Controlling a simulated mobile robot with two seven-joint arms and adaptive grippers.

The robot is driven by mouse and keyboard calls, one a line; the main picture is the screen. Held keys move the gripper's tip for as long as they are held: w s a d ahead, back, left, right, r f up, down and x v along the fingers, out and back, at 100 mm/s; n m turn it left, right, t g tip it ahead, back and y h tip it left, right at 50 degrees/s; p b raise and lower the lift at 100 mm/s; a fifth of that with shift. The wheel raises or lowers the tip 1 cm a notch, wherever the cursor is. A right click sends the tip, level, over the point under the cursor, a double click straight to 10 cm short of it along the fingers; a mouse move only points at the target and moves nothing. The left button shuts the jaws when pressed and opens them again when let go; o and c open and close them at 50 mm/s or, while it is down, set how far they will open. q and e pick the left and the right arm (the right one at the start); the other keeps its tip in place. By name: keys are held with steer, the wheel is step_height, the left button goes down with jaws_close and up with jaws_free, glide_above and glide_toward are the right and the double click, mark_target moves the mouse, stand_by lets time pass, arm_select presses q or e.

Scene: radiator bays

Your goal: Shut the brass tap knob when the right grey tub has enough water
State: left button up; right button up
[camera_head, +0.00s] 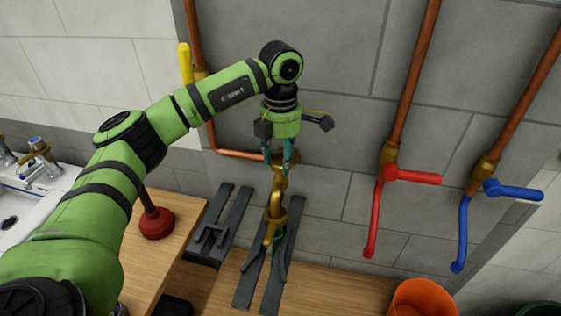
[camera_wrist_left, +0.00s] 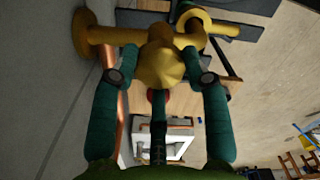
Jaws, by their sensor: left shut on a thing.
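The brass tap (camera_head: 274,212) sticks out from the grey tiled wall, above dark grey slatted rails. My left gripper (camera_head: 281,166) comes down from above and is shut on the brass tap knob. I cannot make out a grey tub or a water level. A small green thing (camera_head: 279,235) shows partly behind the spout. I cannot see any running water. My right gripper is not in view.
A red-handled tap (camera_head: 410,176) and a blue-handled tap (camera_head: 512,192) hang on copper pipes to the right. An orange bucket (camera_head: 425,299) stands below. A plunger (camera_head: 156,222) is on the wooden counter near the white sink (camera_head: 49,189). Dark rails (camera_head: 250,276) lie below the brass tap.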

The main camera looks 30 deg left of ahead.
mark_target(281, 160)
arm_select(q)
steer(key=shift+m, duration=0.6)
steer(key=shift+b, duration=0.3)
steer(key=o, duration=1.1)
steer(key=shift+o, duration=0.2)
step_height(281, 160, up, 12)
